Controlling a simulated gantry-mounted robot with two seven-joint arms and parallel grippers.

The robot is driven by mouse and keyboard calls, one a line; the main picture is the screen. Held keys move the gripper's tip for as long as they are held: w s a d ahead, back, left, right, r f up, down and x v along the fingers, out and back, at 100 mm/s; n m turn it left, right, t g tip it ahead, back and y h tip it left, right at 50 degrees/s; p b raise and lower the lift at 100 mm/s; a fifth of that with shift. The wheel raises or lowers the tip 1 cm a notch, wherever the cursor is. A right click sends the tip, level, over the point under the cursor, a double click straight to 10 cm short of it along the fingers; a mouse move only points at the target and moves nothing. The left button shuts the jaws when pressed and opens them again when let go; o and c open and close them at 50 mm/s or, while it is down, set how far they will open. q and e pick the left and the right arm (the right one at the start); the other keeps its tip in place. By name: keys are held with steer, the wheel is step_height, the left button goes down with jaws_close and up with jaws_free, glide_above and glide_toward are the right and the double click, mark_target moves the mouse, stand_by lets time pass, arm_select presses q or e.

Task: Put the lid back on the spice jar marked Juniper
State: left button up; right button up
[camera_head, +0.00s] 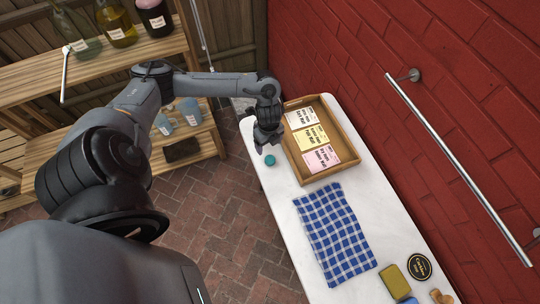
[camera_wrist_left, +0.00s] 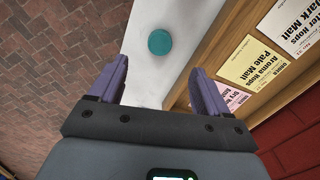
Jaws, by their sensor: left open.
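A small round teal lid-like disc (camera_head: 270,160) lies on the white table top (camera_head: 283,201), near its left edge and beside the wooden tray. It also shows in the left wrist view (camera_wrist_left: 159,42), beyond the fingertips and roughly between them. My left gripper (camera_head: 266,147) is above the table, just behind the disc in the head view; in the wrist view its two fingers (camera_wrist_left: 158,75) are apart with nothing between them. I cannot make out a jar marked Juniper in either view. My right gripper is not in view.
A wooden tray (camera_head: 294,163) with labelled packets stands right of the disc. A blue checked cloth (camera_head: 333,234), a yellow-green block (camera_head: 394,281) and a round black tin (camera_head: 419,266) lie nearer. Wooden shelves (camera_head: 95,75) with bottles stand left; a metal rail (camera_head: 455,165) runs along the red wall.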

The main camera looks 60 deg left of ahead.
arm_select(q)
steer(key=b, duration=0.1)
glide_above(269, 158)
steer(key=shift+f, duration=2.8)
steer(key=shift+f, duration=0.1)
steer(key=shift+f, duration=0.3)
steer(key=shift+d+f+b, duration=0.1)
steer(key=shift+f+b, duration=0.3)
steer(key=shift+f, duration=1.85)
steer(key=c, duration=1.1)
